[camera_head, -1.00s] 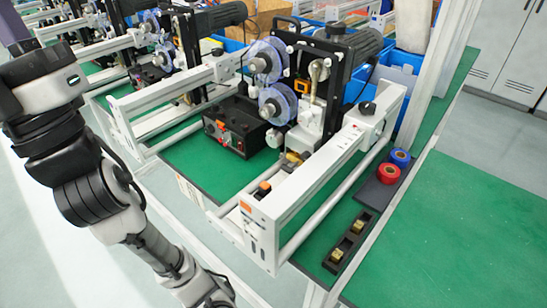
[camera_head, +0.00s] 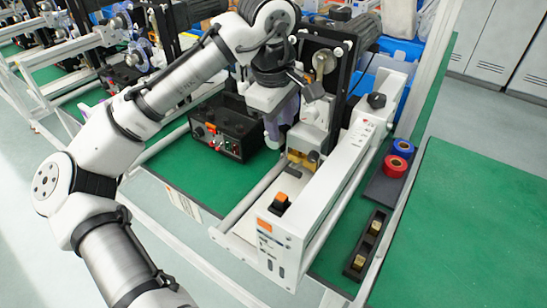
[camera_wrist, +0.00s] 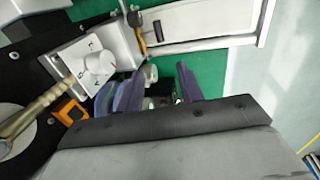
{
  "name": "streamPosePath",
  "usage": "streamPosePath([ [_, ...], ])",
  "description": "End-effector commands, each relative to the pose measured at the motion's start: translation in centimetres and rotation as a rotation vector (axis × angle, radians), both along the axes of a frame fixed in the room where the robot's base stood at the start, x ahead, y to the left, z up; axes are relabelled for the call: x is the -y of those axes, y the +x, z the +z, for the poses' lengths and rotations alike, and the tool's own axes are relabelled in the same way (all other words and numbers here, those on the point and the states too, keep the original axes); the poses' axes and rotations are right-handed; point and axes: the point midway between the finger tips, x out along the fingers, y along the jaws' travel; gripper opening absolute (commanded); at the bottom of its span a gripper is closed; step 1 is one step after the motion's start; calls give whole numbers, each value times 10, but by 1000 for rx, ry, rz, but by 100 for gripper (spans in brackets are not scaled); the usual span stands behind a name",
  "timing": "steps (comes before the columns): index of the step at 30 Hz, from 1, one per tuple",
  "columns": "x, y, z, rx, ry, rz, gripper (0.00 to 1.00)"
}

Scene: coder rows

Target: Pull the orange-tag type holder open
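A small orange square frame with a dark middle (camera_wrist: 68,108) shows at the left of the wrist view, beside a metal rod. It may be the orange-tag type holder, but I cannot be sure. In the head view my arm hides that spot on the coder. My gripper (camera_wrist: 160,78) has its two purple fingers apart, with nothing clearly held between them. In the head view my gripper (camera_head: 274,126) points down in front of the coder, above the green bench; its fingers are partly hidden.
Red tape (camera_head: 395,166) and a black tray (camera_head: 366,245) lie at the right. The green bench there (camera_head: 470,230) is clear.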

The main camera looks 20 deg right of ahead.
Motion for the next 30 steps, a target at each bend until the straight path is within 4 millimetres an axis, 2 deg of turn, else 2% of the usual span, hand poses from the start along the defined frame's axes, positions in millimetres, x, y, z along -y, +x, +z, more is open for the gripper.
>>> streamPosePath([
  [5, 2, 1, -18, -8, 7, 5, 37],
  [15, 13, 10, -88, -6, 5, 4, 37],
  [19, 16, 12, -110, -5, 5, 2, 37],
  [24, 20, 15, -128, -4, 3, 2, 37],
  [30, 21, 16, -134, -3, 3, 2, 37],
])
